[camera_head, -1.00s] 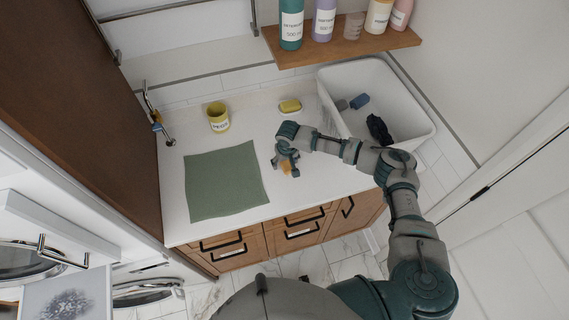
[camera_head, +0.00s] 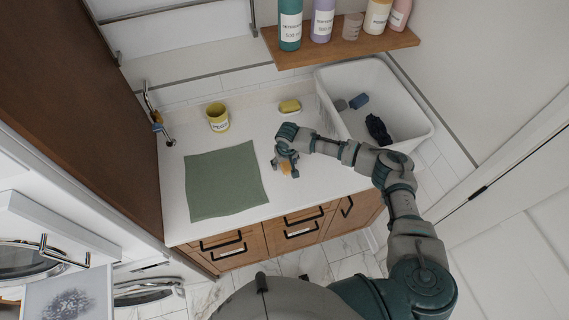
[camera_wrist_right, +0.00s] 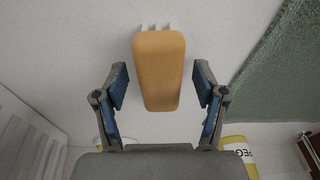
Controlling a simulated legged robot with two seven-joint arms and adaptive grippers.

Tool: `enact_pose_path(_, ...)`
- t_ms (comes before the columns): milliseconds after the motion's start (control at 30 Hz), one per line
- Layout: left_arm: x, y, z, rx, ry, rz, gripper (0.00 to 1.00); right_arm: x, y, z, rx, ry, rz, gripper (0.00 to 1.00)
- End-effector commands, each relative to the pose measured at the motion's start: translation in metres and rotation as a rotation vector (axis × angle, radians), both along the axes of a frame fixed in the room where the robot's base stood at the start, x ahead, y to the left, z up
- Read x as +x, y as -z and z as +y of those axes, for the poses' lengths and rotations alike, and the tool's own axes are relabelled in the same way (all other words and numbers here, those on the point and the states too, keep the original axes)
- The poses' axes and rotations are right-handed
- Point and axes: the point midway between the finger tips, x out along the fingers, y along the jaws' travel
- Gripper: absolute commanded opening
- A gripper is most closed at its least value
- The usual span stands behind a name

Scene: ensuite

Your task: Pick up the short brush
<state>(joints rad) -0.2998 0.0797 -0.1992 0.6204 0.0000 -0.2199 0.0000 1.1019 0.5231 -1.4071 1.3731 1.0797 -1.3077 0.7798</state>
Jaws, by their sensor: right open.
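The short brush (camera_wrist_right: 159,72) has an orange-tan wooden body with white bristles showing at its far end in the right wrist view. It lies on the white counter, and a small part of it (camera_head: 285,169) shows under my right gripper in the head view. My right gripper (camera_wrist_right: 160,88) is open, with one blue-padded finger on each side of the brush and a visible gap on both sides. In the head view the right gripper (camera_head: 287,165) is low over the counter. My left gripper is not in view.
A green cloth (camera_head: 225,182) lies left of the gripper. A white basin (camera_head: 402,128) with dark items is to the right. A wooden shelf (camera_head: 343,46) with bottles hangs above.

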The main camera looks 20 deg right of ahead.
Motion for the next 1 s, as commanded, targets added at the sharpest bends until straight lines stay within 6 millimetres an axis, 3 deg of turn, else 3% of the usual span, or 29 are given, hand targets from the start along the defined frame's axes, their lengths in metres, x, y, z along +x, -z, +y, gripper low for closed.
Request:
enact_pose_path(33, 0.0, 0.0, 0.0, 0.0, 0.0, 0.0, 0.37, 0.0, 0.0, 0.0, 0.0, 0.0, 0.0, 0.71)
enact_pose_path(300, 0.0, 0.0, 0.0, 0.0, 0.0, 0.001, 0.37, 0.0, 0.0, 0.0, -0.001, 0.001, 0.0, 0.06)
enact_pose_path(767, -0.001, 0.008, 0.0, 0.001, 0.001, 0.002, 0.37, 0.001, -0.003, -0.001, -0.002, 0.001, -0.002, 0.05)
enact_pose_path(1000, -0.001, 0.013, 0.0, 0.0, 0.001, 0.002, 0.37, 0.001, -0.033, 0.0, 0.001, 0.001, -0.002, 0.05)
